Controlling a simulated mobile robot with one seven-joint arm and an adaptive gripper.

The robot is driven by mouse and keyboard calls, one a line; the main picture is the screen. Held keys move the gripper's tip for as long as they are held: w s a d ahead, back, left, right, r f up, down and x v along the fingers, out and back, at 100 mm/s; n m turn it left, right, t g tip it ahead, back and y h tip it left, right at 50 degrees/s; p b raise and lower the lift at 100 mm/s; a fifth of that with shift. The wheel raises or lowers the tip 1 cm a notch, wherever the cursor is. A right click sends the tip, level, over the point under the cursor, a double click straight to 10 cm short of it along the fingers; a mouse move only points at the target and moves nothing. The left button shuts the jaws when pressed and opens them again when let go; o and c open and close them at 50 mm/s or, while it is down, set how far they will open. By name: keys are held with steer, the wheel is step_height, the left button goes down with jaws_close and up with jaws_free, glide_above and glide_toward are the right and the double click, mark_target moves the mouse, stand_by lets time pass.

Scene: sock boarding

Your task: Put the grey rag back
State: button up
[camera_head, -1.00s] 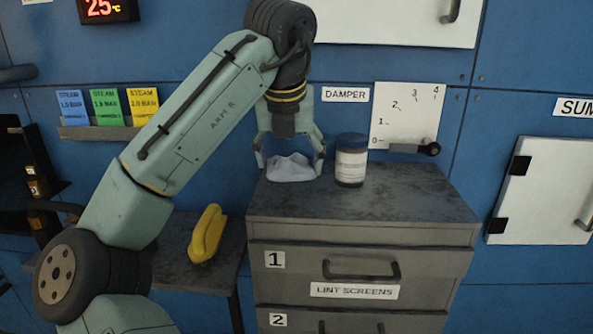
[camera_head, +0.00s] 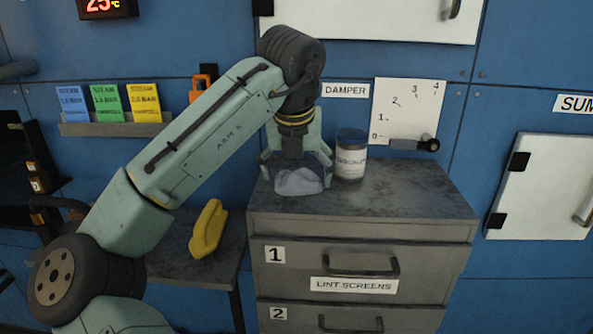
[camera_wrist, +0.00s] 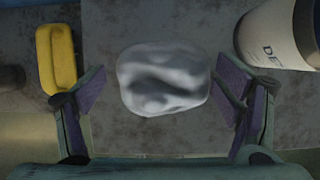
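The grey rag (camera_head: 299,182) is a crumpled pale grey lump on top of the dark drawer cabinet (camera_head: 415,196), left of a labelled jar. My gripper (camera_head: 296,163) points down just above and behind the rag. In the wrist view the rag (camera_wrist: 163,79) lies between the two fingers of my gripper (camera_wrist: 160,84), which are spread wide. A gap shows on each side of the rag, so the fingers look clear of it.
The jar (camera_head: 350,158) with a dark lid stands close to the right finger. A yellow object (camera_head: 207,229) lies on a lower side table (camera_head: 185,268) at left. The damper lever (camera_head: 427,145) sticks out of the wall behind. The cabinet's right top is clear.

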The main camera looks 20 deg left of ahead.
steer(key=shift+o, duration=0.7)
steer(key=shift+r, duration=0.25)
steer(key=v, duration=1.2)
steer(key=shift+w, duration=0.15)
